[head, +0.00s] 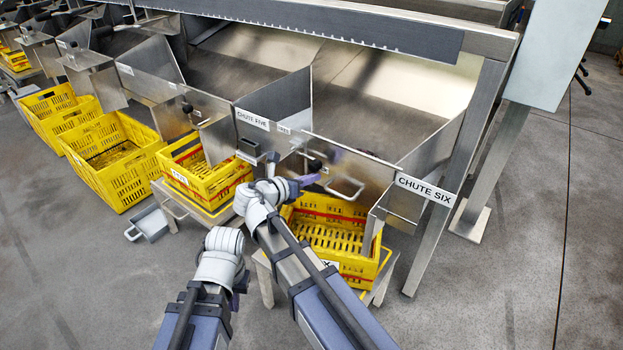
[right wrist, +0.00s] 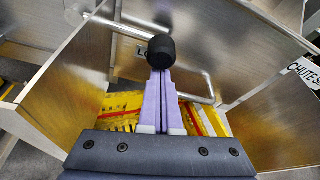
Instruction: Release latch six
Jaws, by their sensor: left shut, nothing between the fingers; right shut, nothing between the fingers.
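Chute six is the steel chute with the CHUTE SIX label (head: 425,189). Its latch has a black knob (head: 315,165), also seen in the right wrist view (right wrist: 161,51). My right gripper (head: 312,179) is shut and empty, its purple fingertips right at the knob; in the right wrist view the shut fingers (right wrist: 160,100) point straight at it. I cannot tell whether they touch. A plate behind the knob is mostly hidden. A steel loop handle (head: 345,189) is on the chute's front, to the right. My left gripper (head: 240,282) is shut and empty, low over the floor.
A yellow crate (head: 352,265) stands on a stand under chute six. Chute five (head: 252,119) and its yellow crate (head: 205,190) are to the left, with more crates (head: 140,185) beyond. A steel leg (head: 440,220) is at right. The floor at right is clear.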

